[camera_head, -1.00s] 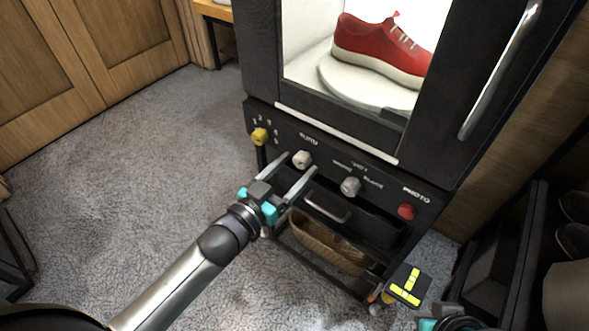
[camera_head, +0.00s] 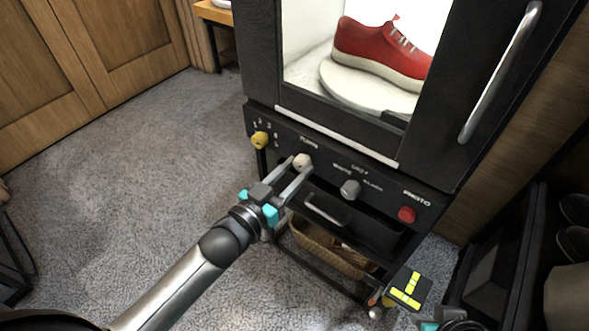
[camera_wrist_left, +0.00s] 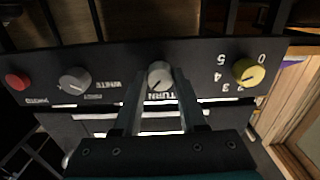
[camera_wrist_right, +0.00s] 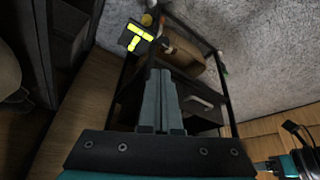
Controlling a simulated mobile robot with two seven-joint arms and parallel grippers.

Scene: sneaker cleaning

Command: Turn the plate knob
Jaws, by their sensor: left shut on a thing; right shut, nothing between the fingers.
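The plate knob, a pale round knob (camera_head: 302,160) labelled "TURN" in the left wrist view (camera_wrist_left: 159,73), sits on the black front panel (camera_head: 325,165) of the display cabinet. My left gripper (camera_head: 301,170) is closed around it from the front, one finger on each side. Above the panel, a red sneaker (camera_head: 375,52) stands on a white round plate (camera_head: 345,88) inside the lit cabinet. My right gripper (camera_wrist_right: 161,75) is shut and empty, low in front of the cabinet's right side; only its top shows at the head view's bottom edge.
The panel also has a yellow numbered knob (camera_head: 260,140), a grey knob (camera_head: 350,189) and a red button (camera_head: 407,215). Below are a drawer handle (camera_head: 328,211) and a basket (camera_head: 325,248).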

